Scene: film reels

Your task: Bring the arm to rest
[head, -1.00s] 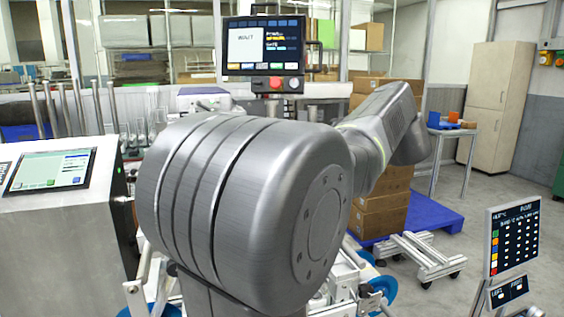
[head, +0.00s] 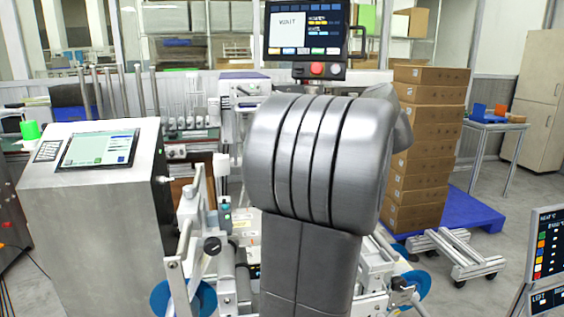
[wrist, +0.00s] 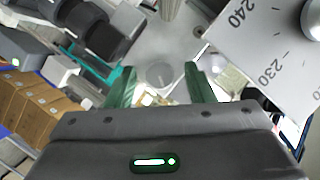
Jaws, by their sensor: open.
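My gripper (wrist: 158,84) shows in the wrist view with its two green fingers apart. Nothing is seen between the fingertips. My arm (head: 318,160) stands upright in the middle of the head view, with its thick grey joint in front. The gripper itself is hidden behind the arm there. In the wrist view, a white panel (wrist: 265,50) with printed numbers 230 and 240 lies to the right of the fingers, apart from them.
A metal cabinet with a touch panel (head: 100,150) stands at left. A screen reading WAIT (head: 305,30) is behind the arm. Stacked cartons (head: 428,150) stand on a blue pallet (head: 475,207) at right, near a low wheeled frame (head: 455,257). Blue discs (head: 190,299) sit low beside the arm.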

